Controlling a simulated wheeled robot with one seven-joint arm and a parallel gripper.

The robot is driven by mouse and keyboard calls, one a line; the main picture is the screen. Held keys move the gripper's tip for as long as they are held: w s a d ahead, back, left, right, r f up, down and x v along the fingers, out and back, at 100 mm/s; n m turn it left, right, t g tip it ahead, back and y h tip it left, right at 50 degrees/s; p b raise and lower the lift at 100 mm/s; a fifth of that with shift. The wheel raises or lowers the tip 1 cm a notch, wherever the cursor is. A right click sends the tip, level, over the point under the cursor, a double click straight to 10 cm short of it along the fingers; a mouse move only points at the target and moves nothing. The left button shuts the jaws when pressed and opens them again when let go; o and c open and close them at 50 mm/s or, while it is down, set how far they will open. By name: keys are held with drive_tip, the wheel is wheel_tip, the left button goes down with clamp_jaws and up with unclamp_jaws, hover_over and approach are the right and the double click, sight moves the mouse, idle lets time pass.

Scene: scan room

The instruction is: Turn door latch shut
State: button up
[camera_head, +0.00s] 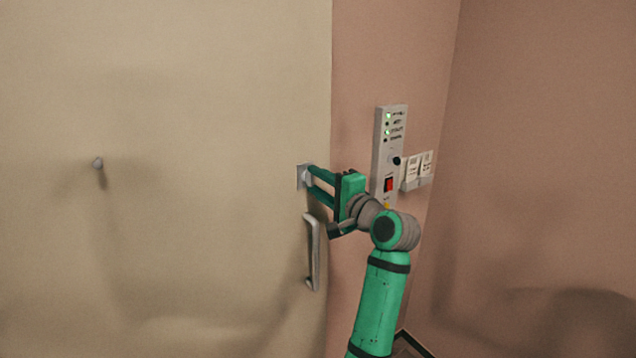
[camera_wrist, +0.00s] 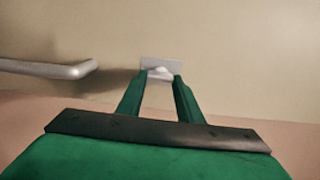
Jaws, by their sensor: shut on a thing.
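The door (camera_head: 200,250) is a wide cream panel filling the left of the head view. The door latch (camera_head: 302,177) is a small light metal plate with a knob near the door's right edge, above the handle. It also shows in the wrist view (camera_wrist: 160,66), where its plate lies beyond my fingertips. My green gripper (camera_head: 311,177) reaches it from the right. Its two fingers are shut on the latch knob, one finger on each side, as the wrist view shows (camera_wrist: 160,76). The fingers partly hide the knob, and I cannot tell its exact turn.
A metal door handle (camera_head: 314,252) stands just below my gripper; it shows at left in the wrist view (camera_wrist: 50,68). A grey control panel (camera_head: 388,150) with a red switch and white wall plates (camera_head: 416,168) are on the pink wall.

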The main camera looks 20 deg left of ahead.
drive_tip(key=shift+a, duration=0.1)
drive_tip(key=o, duration=1.1)
drive_tip(key=v, duration=1)
drive_tip(key=shift+s+d, duration=0.25)
drive_tip(key=shift+d, duration=0.1)
drive_tip(key=shift+f, duration=0.1)
